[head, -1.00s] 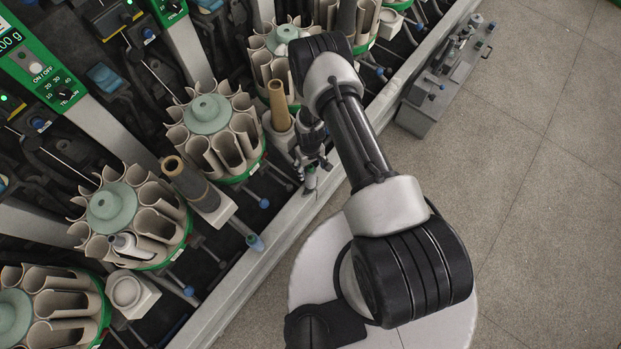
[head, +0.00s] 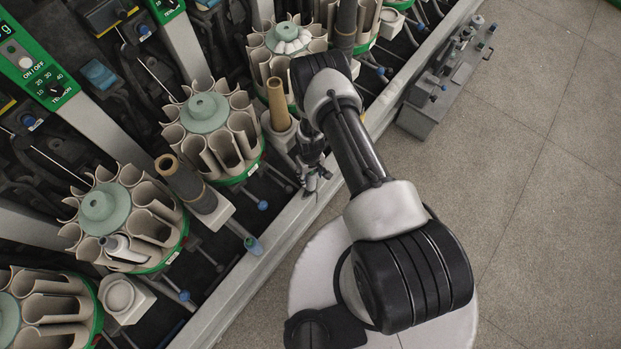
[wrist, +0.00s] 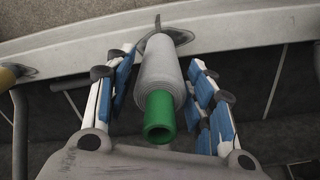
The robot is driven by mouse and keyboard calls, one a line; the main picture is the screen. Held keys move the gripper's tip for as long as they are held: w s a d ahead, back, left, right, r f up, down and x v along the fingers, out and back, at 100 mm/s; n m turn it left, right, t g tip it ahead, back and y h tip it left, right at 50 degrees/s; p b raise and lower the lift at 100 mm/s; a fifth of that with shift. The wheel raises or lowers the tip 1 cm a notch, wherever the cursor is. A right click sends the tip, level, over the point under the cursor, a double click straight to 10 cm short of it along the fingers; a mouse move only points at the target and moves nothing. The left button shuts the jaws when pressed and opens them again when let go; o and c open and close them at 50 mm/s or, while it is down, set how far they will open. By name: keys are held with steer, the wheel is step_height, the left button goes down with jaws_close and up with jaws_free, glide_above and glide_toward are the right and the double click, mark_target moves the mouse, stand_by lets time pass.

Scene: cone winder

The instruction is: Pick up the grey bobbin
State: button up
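The grey bobbin (wrist: 158,72) shows in the wrist view as a tapered roll of pale grey yarn on a green tube (wrist: 159,117). The green end faces the camera and the narrow end points away, over the pale rail. My gripper (wrist: 163,85) has its blue-padded fingers closed in on both sides of the yarn. The pad contact is hard to see, but the bobbin appears held clear of the rail. In the head view my gripper (head: 312,180) hangs at the machine's front rail; the bobbin is mostly hidden there.
The front rail (head: 275,232) runs diagonally below my gripper. Round magazines with open pockets (head: 215,135) stand to its left; one holds a pale bobbin (head: 122,248). A brown cone (head: 278,105) and a dark cone (head: 180,178) stand nearby. The floor (head: 530,190) at right is clear.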

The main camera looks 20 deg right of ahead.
steer(key=c, duration=0.6)
steer(key=shift+c, duration=0.2)
